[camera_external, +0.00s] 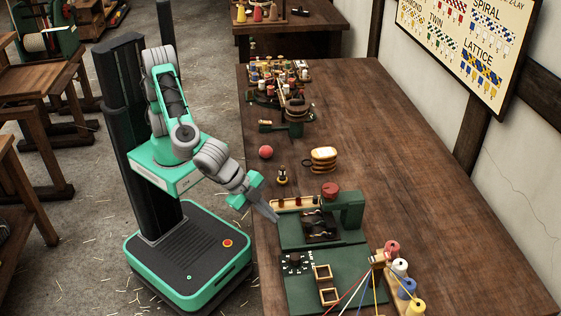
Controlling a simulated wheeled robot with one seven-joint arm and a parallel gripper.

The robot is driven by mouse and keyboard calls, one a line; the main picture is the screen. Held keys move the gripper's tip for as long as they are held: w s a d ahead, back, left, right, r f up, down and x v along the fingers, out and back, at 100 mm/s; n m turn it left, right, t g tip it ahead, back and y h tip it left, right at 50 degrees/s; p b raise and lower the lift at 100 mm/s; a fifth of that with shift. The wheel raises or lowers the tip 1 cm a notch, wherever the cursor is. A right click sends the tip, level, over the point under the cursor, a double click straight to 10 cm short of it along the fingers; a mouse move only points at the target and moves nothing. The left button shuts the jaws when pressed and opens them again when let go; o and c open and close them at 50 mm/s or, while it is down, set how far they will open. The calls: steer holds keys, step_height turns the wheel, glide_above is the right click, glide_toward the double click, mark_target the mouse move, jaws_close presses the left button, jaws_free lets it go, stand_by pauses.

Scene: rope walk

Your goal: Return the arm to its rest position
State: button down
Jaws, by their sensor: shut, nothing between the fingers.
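My gripper (266,211) is at the end of my green and grey arm, which reaches right and down over the left edge of the wooden table (430,185). Its fingers look shut and hold nothing. The fingertips are close to the left end of a light wooden bar with pegs (297,202) on a green machine (350,208). I cannot tell whether they touch it.
A red ball (265,152), a coiled rope bundle (323,158) and a small dark-and-yellow item (282,176) lie behind the machine. Colored thread spools (400,267) stand at front right. Crowded spools (278,78) fill the far end. The table's right side is clear.

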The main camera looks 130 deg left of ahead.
steer(key=shift+v, duration=1.05)
steer(key=s+d+f+g+h, duration=0.1)
steer(key=s+d+f+g, duration=0.25)
steer(key=s+f, duration=0.65)
steer(key=s+a+m+g+h, duration=0.1)
steer(key=s+a+g+h, duration=0.15)
steer(key=s, duration=0.85)
steer(key=s+a+r+p, duration=0.2)
steer(key=s+a+r, duration=0.2)
steer(key=s, duration=0.3)
steer(key=w+a+r+n+t+p, duration=0.1)
steer(key=w+a+r+n+t, duration=0.1)
steer(key=a+r, duration=0.5)
steer(key=shift+a+r+n+t, duration=0.4)
steer(key=shift+n+t, duration=0.1)
steer(key=shift+n, duration=0.3)
